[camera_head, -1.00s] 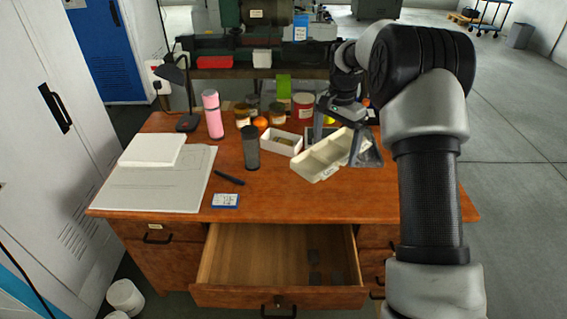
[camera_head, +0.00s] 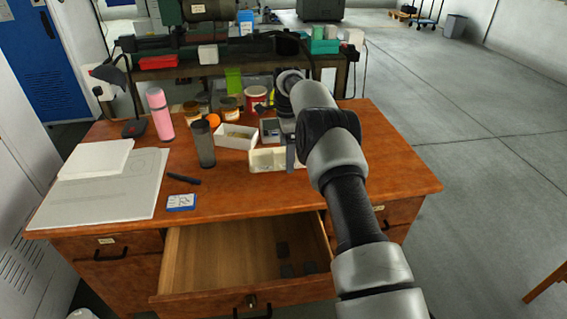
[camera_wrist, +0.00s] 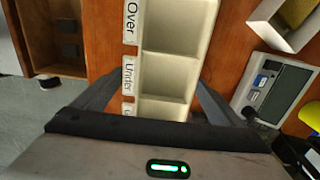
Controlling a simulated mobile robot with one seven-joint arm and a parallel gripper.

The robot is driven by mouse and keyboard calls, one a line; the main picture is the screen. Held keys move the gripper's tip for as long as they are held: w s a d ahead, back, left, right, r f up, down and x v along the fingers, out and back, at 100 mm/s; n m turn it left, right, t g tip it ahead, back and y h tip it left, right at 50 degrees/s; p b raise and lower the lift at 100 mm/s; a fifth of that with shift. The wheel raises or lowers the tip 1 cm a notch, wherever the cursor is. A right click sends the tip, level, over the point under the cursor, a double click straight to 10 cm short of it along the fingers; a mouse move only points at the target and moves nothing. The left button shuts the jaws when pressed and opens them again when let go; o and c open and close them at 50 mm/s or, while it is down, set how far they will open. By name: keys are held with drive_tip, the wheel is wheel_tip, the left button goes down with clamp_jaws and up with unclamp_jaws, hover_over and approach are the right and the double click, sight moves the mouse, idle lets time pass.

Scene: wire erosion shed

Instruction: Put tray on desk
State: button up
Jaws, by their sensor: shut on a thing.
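The tray (camera_head: 262,160) is a cream, open box with several compartments. It is at the desk's right half in the head view, partly hidden behind my arm. In the wrist view the tray (camera_wrist: 172,76) shows side labels reading "Over" and "Under". My gripper (camera_wrist: 157,84) is shut on the tray, one finger along each long side. The tray looks roughly level and close over the desktop; I cannot tell whether it touches. The desk (camera_head: 235,195) is orange-brown wood.
A white box (camera_head: 236,143) and a grey device (camera_wrist: 278,88) are close to the tray. A dark tumbler (camera_head: 202,146), pink bottle (camera_head: 160,114) and several jars stand left and behind. The drawer (camera_head: 215,262) is pulled open. The desktop's right side (camera_head: 395,165) is clear.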

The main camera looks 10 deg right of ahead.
drive_tip(key=shift+f, duration=2)
drive_tip(key=shift+f+b, duration=0.15)
drive_tip(key=shift+b, duration=0.2)
drive_tip(key=o, duration=1.1)
